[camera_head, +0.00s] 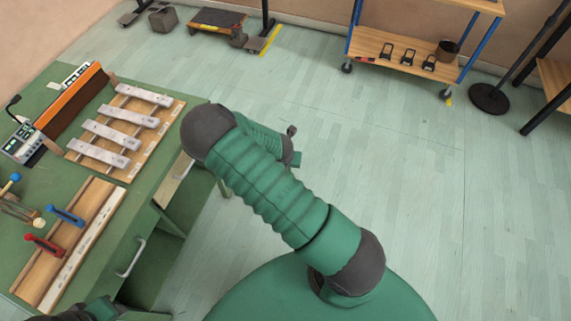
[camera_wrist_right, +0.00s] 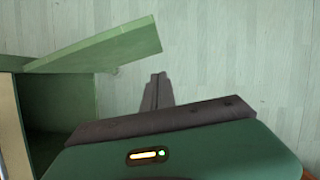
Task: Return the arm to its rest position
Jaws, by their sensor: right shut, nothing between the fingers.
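My right arm (camera_head: 270,185) crosses the middle of the head view, with its dark elbow beside the edge of the green workbench (camera_head: 150,205). Its forearm is partly hidden behind the upper arm. In the right wrist view my right gripper (camera_wrist_right: 158,80) is shut and empty, its fingers together above the pale plank floor. A green panel (camera_wrist_right: 100,48) and an open compartment of the bench lie to the left of the fingers, apart from them. A small part of my left arm shows at the bottom left of the head view; its gripper is out of view.
The bench holds metal bars on a wooden board (camera_head: 155,128), a wooden rack with a blue clamp (camera_head: 66,215) and a red clamp (camera_head: 43,244), and electronic boxes. A wheeled cart (camera_head: 400,50) stands at the back. The floor (camera_head: 420,190) to the right is clear.

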